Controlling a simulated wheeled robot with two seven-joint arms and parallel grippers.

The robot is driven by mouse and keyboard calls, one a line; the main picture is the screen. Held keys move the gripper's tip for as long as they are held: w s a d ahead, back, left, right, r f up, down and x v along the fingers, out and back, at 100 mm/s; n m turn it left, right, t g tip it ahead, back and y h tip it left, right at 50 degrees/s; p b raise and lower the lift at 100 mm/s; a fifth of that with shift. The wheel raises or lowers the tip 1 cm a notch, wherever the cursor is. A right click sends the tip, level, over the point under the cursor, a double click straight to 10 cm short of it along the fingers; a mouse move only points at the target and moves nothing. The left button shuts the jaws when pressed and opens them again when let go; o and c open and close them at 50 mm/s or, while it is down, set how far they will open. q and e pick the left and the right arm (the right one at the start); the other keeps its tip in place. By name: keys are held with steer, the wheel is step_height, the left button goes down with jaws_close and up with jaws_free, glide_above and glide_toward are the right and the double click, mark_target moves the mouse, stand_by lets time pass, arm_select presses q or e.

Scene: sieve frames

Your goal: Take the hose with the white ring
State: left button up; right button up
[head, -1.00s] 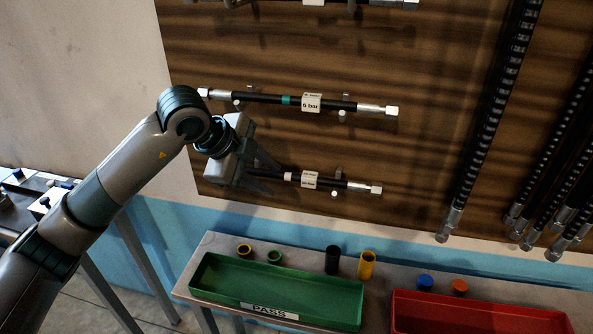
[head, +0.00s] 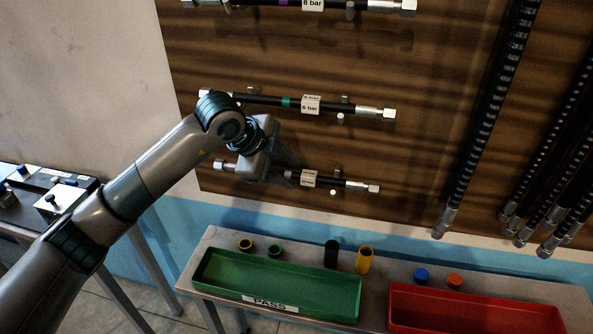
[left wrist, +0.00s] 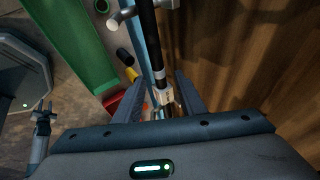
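The lowest hose on the board (head: 331,183) is black with metal end fittings and a white label (head: 309,179). My left gripper (head: 296,174) is at this hose, just left of the label, and covers part of it. In the left wrist view the hose (left wrist: 147,25) runs between the two fingers (left wrist: 158,100), which stand apart with gaps beside it. A pale band (left wrist: 160,71) shows on the hose there, above the label. In the head view the ring area is hidden behind the gripper.
A teal-ringed hose marked 6 bar (head: 270,101) hangs just above, and a purple-ringed 8 bar hose (head: 260,3) above that. Long hoses (head: 480,130) hang at the right. A green PASS tray (head: 275,283) and a red tray (head: 470,312) stand below on a bench.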

arm_select(q)
steer(key=shift+w+d+f, duration=0.15)
steer(key=shift+w+f, duration=0.05)
steer(key=shift+f, duration=0.15)
arm_select(e)
steer(key=shift+r, duration=0.2)
steer(key=shift+d, duration=0.25)
arm_select(q)
jaws_close()
steer(key=shift+r, duration=0.1)
arm_select(e)
steer(key=shift+f, duration=0.1)
